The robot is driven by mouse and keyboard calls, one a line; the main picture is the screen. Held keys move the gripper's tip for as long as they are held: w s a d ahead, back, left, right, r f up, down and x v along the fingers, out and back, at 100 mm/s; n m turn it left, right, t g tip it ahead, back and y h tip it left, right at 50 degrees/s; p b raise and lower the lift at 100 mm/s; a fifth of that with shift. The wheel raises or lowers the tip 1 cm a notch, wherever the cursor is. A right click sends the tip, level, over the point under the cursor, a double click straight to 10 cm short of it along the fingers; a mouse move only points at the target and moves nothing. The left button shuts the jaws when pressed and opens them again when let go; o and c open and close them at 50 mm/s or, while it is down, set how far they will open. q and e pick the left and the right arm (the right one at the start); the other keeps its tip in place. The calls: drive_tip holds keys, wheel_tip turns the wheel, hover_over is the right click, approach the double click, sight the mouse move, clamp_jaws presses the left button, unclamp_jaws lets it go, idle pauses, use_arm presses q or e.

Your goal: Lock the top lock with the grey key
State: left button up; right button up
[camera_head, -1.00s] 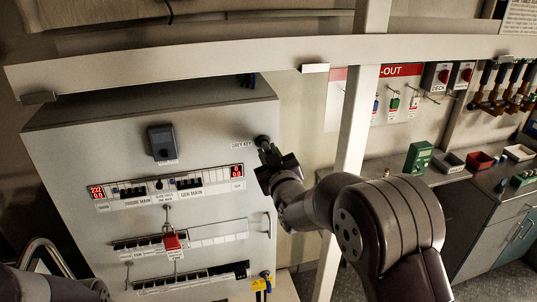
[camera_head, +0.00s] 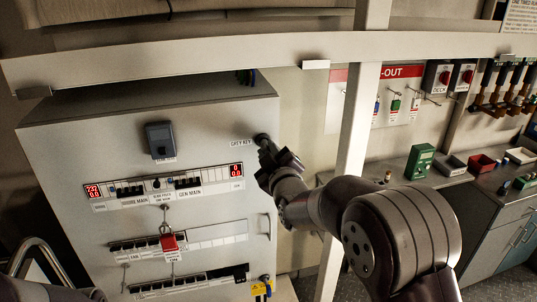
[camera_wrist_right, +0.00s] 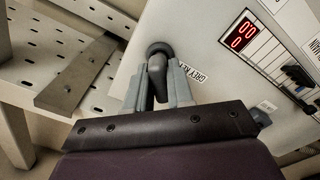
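The top lock (camera_wrist_right: 158,48) is a dark round boss near the upper right corner of the pale cabinet door, beside the "GREY KEY" label (camera_wrist_right: 190,71). It also shows in the head view (camera_head: 261,138). The grey key (camera_wrist_right: 157,75) is a dark handle standing out from this lock. My right gripper (camera_wrist_right: 157,88) has one finger on each side of the handle, close against it, and appears shut on it. In the head view the right gripper (camera_head: 271,155) is at the lock and hides most of the key. My left gripper is out of view.
The cabinet door (camera_head: 60,150) carries red displays, breaker rows and a red padlock (camera_head: 169,242). A perforated metal frame (camera_wrist_right: 80,80) is left of the lock in the wrist view.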

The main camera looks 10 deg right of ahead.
idle(0.3)
drive_tip(key=shift+f+n+b, duration=0.1)
drive_tip(key=shift+n+b, duration=0.55)
drive_tip(key=shift+n, duration=0.85)
drive_tip(key=shift+n+b, duration=0.6)
drive_tip(key=shift+b, duration=0.05)
drive_tip(key=shift+n, duration=0.8)
drive_tip(key=shift+b, duration=0.4)
